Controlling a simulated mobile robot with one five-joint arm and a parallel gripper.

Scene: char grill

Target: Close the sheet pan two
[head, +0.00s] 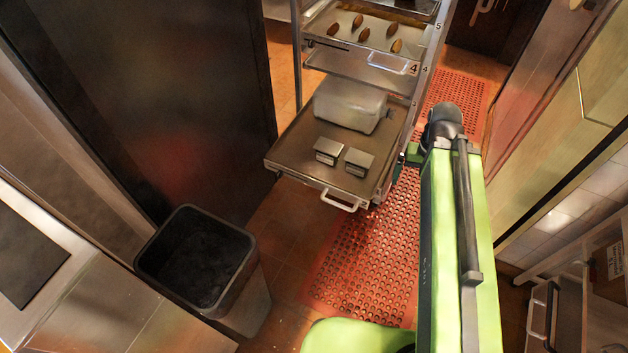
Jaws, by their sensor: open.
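A sheet pan (290,147) is pulled well out of the tall metal rack, its white front handle (340,202) facing me. My green arm reaches up along the pan's right side. My gripper (411,153) shows only in part beside the pan's right edge, mostly hidden by my arm, open. I cannot tell whether it touches the pan or rack.
Higher in the rack (437,50) are a pan marked 4 (365,66) and a tray with several brown oval pieces (340,27). A black bin (195,262) stands at lower left. A red perforated mat (360,265) covers clear floor in front. Drawers and counters line the right.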

